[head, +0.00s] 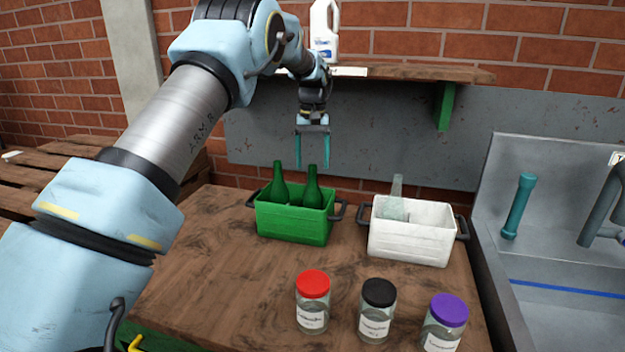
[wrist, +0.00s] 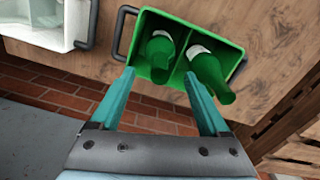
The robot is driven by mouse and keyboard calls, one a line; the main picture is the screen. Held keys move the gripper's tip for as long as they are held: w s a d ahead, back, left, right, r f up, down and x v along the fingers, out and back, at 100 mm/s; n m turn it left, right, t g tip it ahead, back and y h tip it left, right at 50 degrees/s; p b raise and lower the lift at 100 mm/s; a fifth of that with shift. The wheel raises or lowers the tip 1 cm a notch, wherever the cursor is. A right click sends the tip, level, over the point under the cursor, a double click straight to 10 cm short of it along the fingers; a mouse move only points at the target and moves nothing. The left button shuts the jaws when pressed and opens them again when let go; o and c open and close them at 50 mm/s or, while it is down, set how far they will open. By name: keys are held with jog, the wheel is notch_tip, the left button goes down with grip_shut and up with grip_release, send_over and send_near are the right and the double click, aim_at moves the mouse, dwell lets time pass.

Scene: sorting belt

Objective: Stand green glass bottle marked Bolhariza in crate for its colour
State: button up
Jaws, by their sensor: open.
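Two green glass bottles stand in the green crate (head: 295,228), the left one (head: 279,186) and the right one (head: 312,187). In the wrist view the same crate (wrist: 147,20) shows a divider, with one bottle (wrist: 160,52) in one compartment and the other bottle (wrist: 210,75) in the compartment beside it, leaning outward in the picture. Their label writing is not readable, so I cannot tell which is marked Bolhariza. My gripper (head: 312,150) is open and empty, pointing down just above and behind the bottles; its fingers show in the wrist view (wrist: 160,95).
A white crate (head: 410,240) with a clear bottle (head: 396,198) stands to the right. Jars with red (head: 312,300), black (head: 377,310) and purple lids (head: 443,325) stand at the front. A shelf (head: 400,72) holds a white jug (head: 325,32). A sink (head: 565,270) is at right.

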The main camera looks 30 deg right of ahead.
jog(key=shift+r+b, duration=0.35)
jog(key=shift+r, duration=2.4)
jog(key=a+f+n, duration=0.2)
jog(key=a, duration=2.2)
jog(key=s+a+f+n, duration=0.1)
jog(key=s+a+f, duration=0.1)
jog(key=s+a, duration=0.8)
jog(key=s+a+f+n+t, duration=0.1)
jog(key=s+a+f, duration=0.2)
jog(key=s+a, duration=0.6)
jog(key=shift+s+a+f+t, duration=0.3)
jog(key=shift+s+a+f, duration=0.05)
jog(key=shift+a, duration=0.55)
